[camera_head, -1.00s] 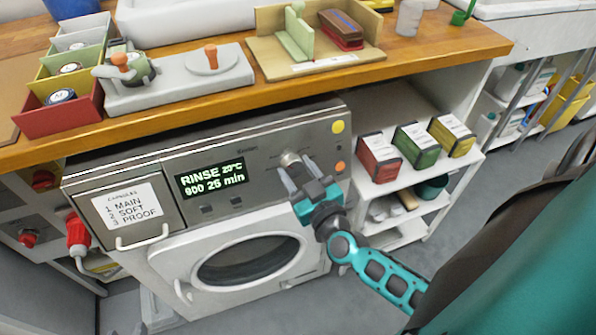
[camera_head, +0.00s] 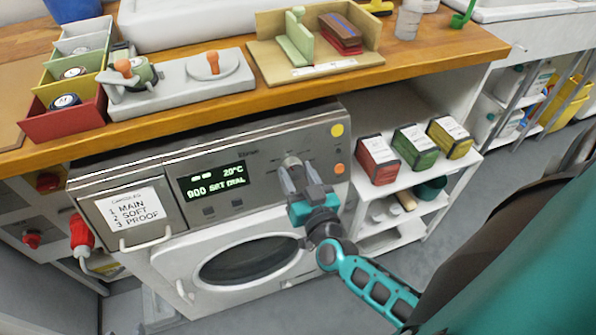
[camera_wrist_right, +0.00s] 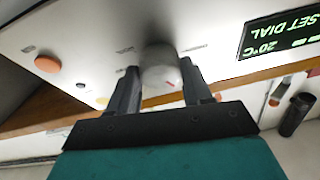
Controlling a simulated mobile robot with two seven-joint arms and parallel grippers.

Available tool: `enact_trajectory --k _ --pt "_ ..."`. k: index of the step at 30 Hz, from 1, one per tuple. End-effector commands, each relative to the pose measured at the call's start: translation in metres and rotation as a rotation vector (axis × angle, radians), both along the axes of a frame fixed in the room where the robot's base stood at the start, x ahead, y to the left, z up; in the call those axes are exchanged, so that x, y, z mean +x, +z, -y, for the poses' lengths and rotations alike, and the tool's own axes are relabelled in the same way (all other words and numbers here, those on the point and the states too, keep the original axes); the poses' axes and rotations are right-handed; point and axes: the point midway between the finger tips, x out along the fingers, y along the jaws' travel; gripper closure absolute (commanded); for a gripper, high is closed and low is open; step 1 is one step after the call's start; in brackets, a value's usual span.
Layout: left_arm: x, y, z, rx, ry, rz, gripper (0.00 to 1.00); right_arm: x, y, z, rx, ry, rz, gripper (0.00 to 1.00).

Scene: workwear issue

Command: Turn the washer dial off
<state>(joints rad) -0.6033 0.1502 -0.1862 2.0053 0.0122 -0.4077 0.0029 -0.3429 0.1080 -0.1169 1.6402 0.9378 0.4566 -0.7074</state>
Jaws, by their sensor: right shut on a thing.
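The washer (camera_head: 250,227) stands under the wooden counter, with its door shut. Its display (camera_head: 213,181) reads "20°C", "900" and "SET DIAL". The round grey dial (camera_head: 291,161) is on the panel right of the display and partly hidden by my right gripper (camera_head: 292,172). The gripper is shut on the dial. My left gripper is in neither view.
A yellow button (camera_head: 337,129) and an orange button (camera_head: 339,169) are right of the dial. Red, green and yellow boxes (camera_head: 415,146) stand on the shelf to the right. The counter (camera_head: 420,65) overhangs the panel. A drawer handle (camera_head: 145,240) sticks out at left.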

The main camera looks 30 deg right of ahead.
Motion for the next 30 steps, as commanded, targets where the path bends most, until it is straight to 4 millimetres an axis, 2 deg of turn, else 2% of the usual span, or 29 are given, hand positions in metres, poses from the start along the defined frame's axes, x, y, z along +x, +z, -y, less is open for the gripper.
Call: enact_trajectory --k 15,30 --pt "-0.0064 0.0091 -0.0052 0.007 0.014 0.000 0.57 0.0005 0.0007 -0.0033 0.354 -0.113 0.082 0.81" --pt "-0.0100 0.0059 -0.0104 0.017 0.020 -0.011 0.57 0.0005 -0.0006 -0.0038 0.449 -0.143 0.105 0.81"
